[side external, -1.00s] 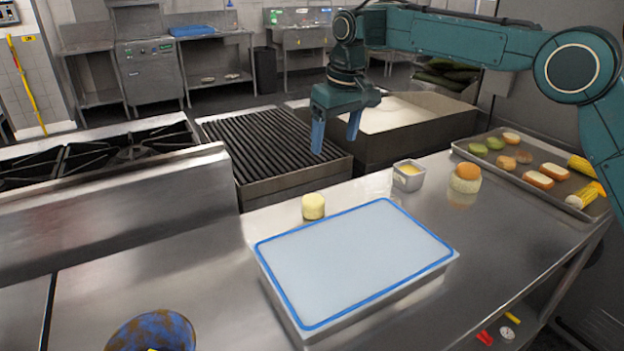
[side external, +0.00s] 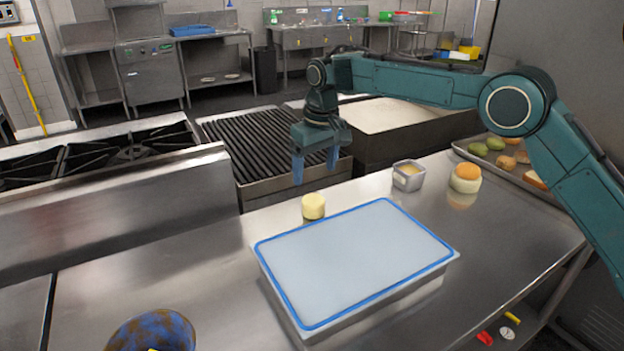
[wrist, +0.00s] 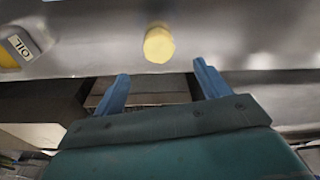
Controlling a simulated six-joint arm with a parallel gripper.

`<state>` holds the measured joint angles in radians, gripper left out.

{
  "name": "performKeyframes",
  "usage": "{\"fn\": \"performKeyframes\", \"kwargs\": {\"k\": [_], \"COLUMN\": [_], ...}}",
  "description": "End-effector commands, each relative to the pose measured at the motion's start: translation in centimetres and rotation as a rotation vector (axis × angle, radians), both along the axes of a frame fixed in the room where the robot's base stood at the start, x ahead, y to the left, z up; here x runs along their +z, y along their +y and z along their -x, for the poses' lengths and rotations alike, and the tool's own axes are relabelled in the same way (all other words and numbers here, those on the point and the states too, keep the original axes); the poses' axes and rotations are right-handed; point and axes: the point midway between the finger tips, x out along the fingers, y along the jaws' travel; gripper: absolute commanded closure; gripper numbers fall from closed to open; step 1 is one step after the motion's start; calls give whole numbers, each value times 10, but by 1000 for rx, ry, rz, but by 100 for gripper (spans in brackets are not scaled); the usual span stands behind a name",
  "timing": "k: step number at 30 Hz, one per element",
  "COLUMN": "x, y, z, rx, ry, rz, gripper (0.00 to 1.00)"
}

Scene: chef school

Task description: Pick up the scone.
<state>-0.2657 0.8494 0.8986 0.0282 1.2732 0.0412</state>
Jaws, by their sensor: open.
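A small pale-yellow round piece, which looks like the scone (side external: 313,206), stands on the steel counter just behind the lidded container. It also shows in the wrist view (wrist: 159,44), ahead of the fingers and roughly between their lines. My gripper (side external: 315,176) is open and empty, its blue fingers pointing down above the counter's back edge, near the grill. It is above and a little behind the scone, not touching it. In the wrist view both blue fingertips (wrist: 161,80) are apart with nothing between them.
A blue-rimmed lidded container (side external: 352,262) is in front of the scone. A small metal tub (side external: 409,176), labelled OIL in the wrist view (wrist: 22,44), and an orange-topped pale round item (side external: 466,179) stand to the right. A food tray (side external: 470,152) is farther right. The grill (side external: 262,143) lies behind.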

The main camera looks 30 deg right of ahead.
Motion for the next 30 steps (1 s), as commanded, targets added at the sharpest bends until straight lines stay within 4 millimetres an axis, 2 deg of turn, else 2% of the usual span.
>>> {"fn": "performKeyframes", "kwargs": {"k": [1, 7, 12, 22, 30], "x": [-9, -35, -45, -52, -81], "y": [0, 0, 1, 1, 0], "z": [0, -4, -5, -5, -7], "rx": [0, 0, 0, 0, -1], "ry": [4, 3, 1, 1, 2], "rz": [1, 1, 0, 0, 0], "gripper": [25, 25, 25, 25, 25]}}
